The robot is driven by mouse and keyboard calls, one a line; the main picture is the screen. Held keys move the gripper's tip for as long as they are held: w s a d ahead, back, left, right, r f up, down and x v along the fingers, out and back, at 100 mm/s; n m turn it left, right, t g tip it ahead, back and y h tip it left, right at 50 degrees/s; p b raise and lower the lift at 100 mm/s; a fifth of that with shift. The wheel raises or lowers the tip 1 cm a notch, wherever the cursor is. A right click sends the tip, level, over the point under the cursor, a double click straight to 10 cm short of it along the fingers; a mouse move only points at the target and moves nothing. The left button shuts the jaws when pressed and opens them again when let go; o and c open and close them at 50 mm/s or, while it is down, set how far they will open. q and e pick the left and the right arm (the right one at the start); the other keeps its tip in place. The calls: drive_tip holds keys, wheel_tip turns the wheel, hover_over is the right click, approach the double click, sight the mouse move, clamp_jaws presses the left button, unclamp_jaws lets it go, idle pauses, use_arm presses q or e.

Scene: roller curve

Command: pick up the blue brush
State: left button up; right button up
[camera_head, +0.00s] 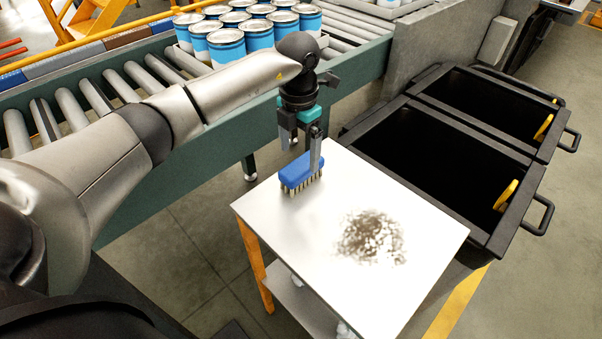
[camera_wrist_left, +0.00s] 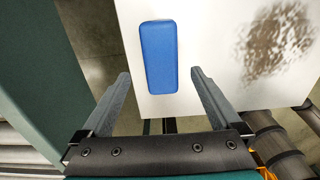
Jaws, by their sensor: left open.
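The blue brush (camera_head: 298,174) stands bristles down on the white tabletop (camera_head: 345,195), near its back left edge. In the left wrist view the blue back of the brush (camera_wrist_left: 158,56) lies ahead of the fingertips, roughly between their lines. My left gripper (camera_head: 301,152) is open and sits just above the brush in the head view, with one finger in front of part of it. My right gripper is not in view.
A dark speckled patch (camera_head: 370,237) marks the tabletop right of the brush. Black open bins (camera_head: 440,140) with yellow handles stand to the right. A roller conveyor (camera_head: 120,85) carrying several blue and white cans (camera_head: 226,46) runs behind the table.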

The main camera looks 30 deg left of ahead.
sight(302, 164)
use_arm(q)
wheel_tip(302, 164, down, 2)
drive_tip(key=shift+f, duration=0.1)
drive_tip(key=f, duration=0.1)
drive_tip(key=f+b, duration=0.1)
drive_tip(key=f, duration=0.2)
drive_tip(key=shift+w+d+f, duration=0.1)
drive_tip(key=shift+w+d, duration=0.1)
drive_tip(key=shift+d, duration=0.05)
drive_tip(key=shift+f+b, duration=0.3)
drive_tip(key=c, duration=1.5)
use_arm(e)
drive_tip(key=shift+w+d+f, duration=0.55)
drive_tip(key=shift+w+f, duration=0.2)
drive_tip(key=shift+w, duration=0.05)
use_arm(q)
drive_tip(key=shift+r, duration=0.1)
